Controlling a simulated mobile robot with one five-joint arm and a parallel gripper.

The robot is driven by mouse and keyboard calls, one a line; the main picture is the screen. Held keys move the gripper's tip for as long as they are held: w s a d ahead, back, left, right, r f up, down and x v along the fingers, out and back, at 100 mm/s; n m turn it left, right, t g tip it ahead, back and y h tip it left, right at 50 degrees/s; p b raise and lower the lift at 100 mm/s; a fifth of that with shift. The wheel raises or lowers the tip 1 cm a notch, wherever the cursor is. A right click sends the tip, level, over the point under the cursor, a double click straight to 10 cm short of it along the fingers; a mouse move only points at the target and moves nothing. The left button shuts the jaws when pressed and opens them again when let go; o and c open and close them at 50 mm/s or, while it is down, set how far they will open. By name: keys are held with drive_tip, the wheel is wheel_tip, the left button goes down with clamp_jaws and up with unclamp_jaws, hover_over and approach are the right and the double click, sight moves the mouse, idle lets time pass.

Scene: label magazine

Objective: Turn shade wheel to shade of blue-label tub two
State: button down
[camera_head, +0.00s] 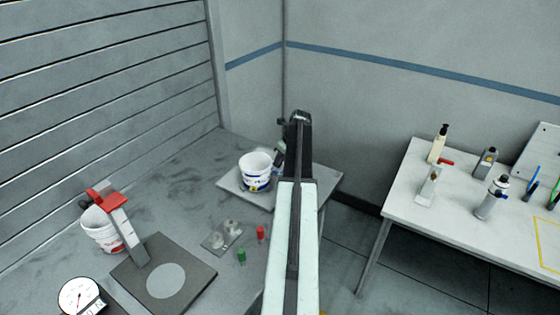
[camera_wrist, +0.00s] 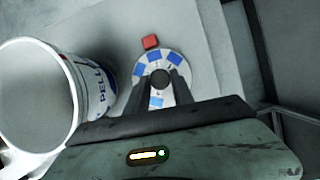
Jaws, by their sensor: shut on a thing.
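The shade wheel (camera_wrist: 183,84) lies below my gripper in the wrist view, a pale disc with blue patches of differing shade and a dark central knob (camera_wrist: 160,78). A red block (camera_wrist: 150,41) sits at its far edge; a mid-blue patch is nearest it and a light-blue patch is on the near side. My gripper (camera_wrist: 158,83) is shut on the knob. A white tub with a blue label (camera_wrist: 98,88) stands just left of the wheel, partly cut off. In the head view, this tub (camera_head: 256,172) stands left of my arm, and the wheel cannot be made out.
A red-labelled white tub (camera_head: 102,236) stands at the left by a red-topped stand (camera_head: 125,230). A dial (camera_head: 80,296) is in front. Small red (camera_head: 260,232) and green (camera_head: 241,256) pieces lie mid-bench. Several bottles stand on the right table (camera_head: 405,205), across a floor gap.

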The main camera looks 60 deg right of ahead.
drive_tip(key=n, duration=0.1)
drive_tip(key=n+y, duration=0.1)
drive_tip(key=n, duration=0.2)
drive_tip(key=shift+w+d+n+y, duration=0.1)
drive_tip(key=shift+d+n+y, duration=0.2)
drive_tip(key=shift+y, duration=0.1)
drive_tip(key=shift+d+n+g+y, duration=0.1)
drive_tip(key=shift+n+g+y, duration=0.3)
drive_tip(key=shift+n, duration=0.9)
drive_tip(key=shift+n+g+y, duration=0.3)
drive_tip(key=shift+n+y, duration=0.1)
drive_tip(key=shift+n, duration=0.9)
drive_tip(key=c, duration=1.1)
unclamp_jaws()
